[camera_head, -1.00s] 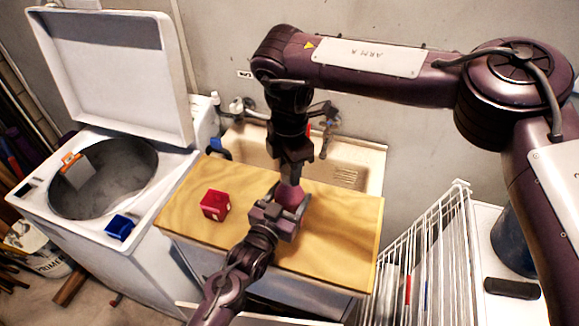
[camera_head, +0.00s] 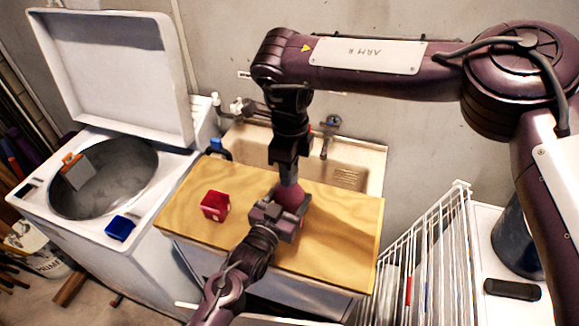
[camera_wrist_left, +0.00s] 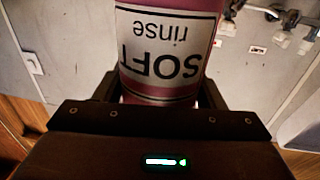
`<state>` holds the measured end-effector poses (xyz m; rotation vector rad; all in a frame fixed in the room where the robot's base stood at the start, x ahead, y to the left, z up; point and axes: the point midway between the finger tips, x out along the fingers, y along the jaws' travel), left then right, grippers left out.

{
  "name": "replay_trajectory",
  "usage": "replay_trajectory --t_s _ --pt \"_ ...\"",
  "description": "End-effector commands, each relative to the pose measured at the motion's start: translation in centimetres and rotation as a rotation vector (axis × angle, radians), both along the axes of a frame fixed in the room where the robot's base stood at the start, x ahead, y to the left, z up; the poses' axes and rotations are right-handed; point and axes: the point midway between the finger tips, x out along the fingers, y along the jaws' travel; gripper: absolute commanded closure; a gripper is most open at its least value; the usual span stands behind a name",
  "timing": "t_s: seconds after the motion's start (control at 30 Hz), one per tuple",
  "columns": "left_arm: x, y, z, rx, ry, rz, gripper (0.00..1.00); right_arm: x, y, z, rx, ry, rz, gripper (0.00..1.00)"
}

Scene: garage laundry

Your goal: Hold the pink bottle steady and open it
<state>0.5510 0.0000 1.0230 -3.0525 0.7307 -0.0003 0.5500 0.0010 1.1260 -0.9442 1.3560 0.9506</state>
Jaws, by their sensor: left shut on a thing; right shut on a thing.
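The pink bottle (camera_head: 291,192) stands upright on the wooden board (camera_head: 335,225), partly hidden by my grippers. My left gripper (camera_head: 279,214) is shut around its body from the front. In the left wrist view the bottle (camera_wrist_left: 165,55) shows its white label, "SOFT rinse", upside down between the fingers (camera_wrist_left: 160,95). My right gripper (camera_head: 288,178) points straight down from above and is shut on the bottle's top. The cap is hidden by the fingers.
A red box (camera_head: 215,205) stands on the board left of the bottle. A blue-capped container (camera_head: 217,148) and a sink (camera_head: 345,165) are behind. The open washer (camera_head: 100,170) is left and a white wire rack (camera_head: 425,260) right. The board's right side is clear.

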Motion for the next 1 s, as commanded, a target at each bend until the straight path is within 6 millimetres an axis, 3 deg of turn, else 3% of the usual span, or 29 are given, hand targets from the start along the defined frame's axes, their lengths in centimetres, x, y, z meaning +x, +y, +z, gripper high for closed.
replay_trajectory --t_s 0.2,0.4,1.0 --pt "-0.1 -0.15 0.12 -0.001 -0.004 -0.004 1.0 0.28 -0.14 0.21 -0.003 -0.01 0.505 0.92" --pt "-0.11 -0.17 0.11 -0.001 -0.003 -0.004 1.0 0.24 -0.11 0.21 -0.001 -0.009 0.807 0.92" --pt "-0.07 -0.14 0.11 -0.001 -0.003 -0.004 1.0 0.22 -0.11 0.17 0.0 -0.009 0.837 0.92"
